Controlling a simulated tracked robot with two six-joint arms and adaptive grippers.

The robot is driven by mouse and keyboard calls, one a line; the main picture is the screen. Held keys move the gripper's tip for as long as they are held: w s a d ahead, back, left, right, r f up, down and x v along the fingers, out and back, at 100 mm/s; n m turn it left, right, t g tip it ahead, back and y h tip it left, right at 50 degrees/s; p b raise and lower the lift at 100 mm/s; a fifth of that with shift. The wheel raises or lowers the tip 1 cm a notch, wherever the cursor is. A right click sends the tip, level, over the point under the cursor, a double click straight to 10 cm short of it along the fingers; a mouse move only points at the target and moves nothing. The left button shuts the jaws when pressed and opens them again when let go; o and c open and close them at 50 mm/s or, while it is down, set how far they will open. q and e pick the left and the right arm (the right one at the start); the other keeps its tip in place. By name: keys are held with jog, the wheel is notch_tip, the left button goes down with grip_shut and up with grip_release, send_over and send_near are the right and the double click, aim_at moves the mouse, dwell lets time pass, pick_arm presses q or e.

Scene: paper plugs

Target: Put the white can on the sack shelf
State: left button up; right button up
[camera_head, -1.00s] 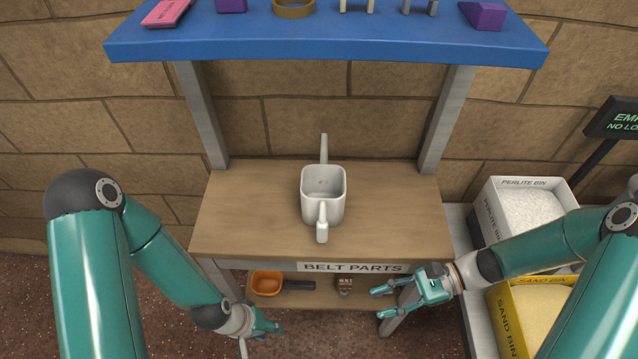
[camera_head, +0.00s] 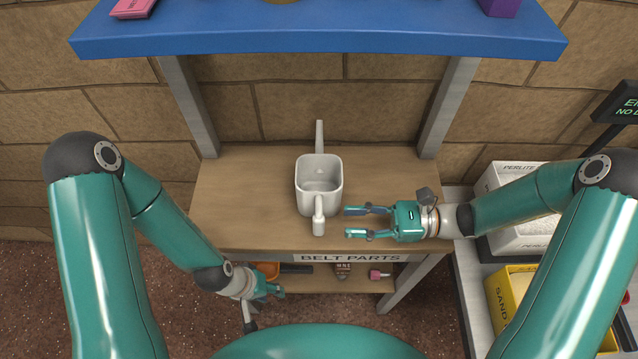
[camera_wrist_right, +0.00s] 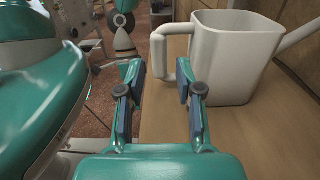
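The white can (camera_head: 319,187) stands upright on the wooden bench top, its spout pointing to the back wall and its handle toward me. It also shows in the right wrist view (camera_wrist_right: 228,58), with its handle (camera_wrist_right: 160,52) just beyond my fingertips. My right gripper (camera_head: 346,222) is open and empty, just right of the can's handle and apart from it. The wrist view shows its two fingers (camera_wrist_right: 164,75) spread. My left gripper (camera_head: 278,287) hangs low in front of the bench's left side, away from the can; its finger opening is unclear. No shelf labelled for sacks is visible.
A blue shelf (camera_head: 320,38) spans above the bench. The wooden bench top (camera_head: 240,205) is otherwise clear. An orange scoop and small items lie on the lower BELT PARTS shelf (camera_head: 320,283). A perlite bin (camera_head: 520,238) and yellow sand bin (camera_head: 508,305) stand at right.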

aim_at(319, 222)
jog(key=shift+a, duration=1.2)
jog(key=a+p, duration=0.1)
jog(key=a, duration=0.3)
jog(key=shift+s+r+p, duration=0.1)
jog(key=shift+r+p, duration=0.05)
jog(key=shift+p, duration=0.2)
jog(key=shift+a, duration=0.55)
grip_shut()
